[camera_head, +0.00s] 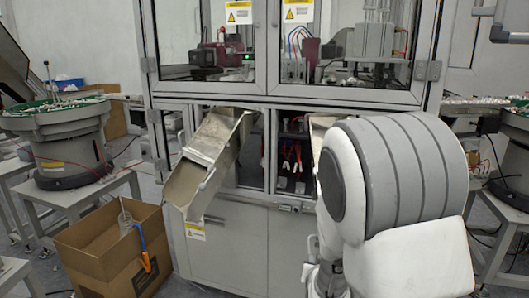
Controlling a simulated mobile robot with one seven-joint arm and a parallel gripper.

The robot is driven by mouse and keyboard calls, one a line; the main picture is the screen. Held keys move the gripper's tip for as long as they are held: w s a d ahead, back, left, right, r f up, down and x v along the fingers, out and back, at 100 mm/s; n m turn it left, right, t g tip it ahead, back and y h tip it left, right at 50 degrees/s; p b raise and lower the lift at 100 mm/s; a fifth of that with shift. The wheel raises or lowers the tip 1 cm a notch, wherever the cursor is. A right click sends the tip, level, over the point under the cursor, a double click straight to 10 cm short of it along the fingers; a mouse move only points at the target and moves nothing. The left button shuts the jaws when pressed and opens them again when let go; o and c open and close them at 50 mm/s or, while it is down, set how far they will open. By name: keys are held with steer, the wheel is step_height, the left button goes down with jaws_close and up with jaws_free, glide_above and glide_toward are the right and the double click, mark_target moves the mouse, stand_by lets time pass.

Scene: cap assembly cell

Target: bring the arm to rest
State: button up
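My own arm fills the right of the head view, a large grey and white rounded joint with a white link below it. The arm is folded close in front of the camera. A smaller white and grey part of it shows lower down, left of the white link. I cannot make out my gripper's fingers. The arm hides the right part of the machine's lower front.
A framed machine cabinet (238,258) with glass doors stands ahead. A metal chute (203,160) slopes out of it. An open cardboard box (139,279) stands at lower left, with a blue and orange item (142,247) at its rim. A bowl feeder (68,158) stands behind.

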steer(key=s+a+r+n+g+y, duration=0.1)
steer(key=s+r+g+y, duration=0.15)
steer(key=s+r, duration=0.7)
steer(key=s+d+r+n+g, duration=0.1)
steer(key=s+r+g, duration=0.15)
steer(key=s, duration=0.65)
steer(key=s+r+n+g, duration=0.1)
steer(key=s+r, duration=0.3)
steer(key=s, duration=0.4)
step_height(320, 180, up, 18)
steer(key=s+p, duration=0.1)
steer(key=p, duration=1.7)
steer(key=shift+s+d+g+h, duration=0.2)
steer(key=shift+g+h, duration=0.15)
steer(key=shift+g, duration=0.05)
steer(key=shift+d, duration=0.1)
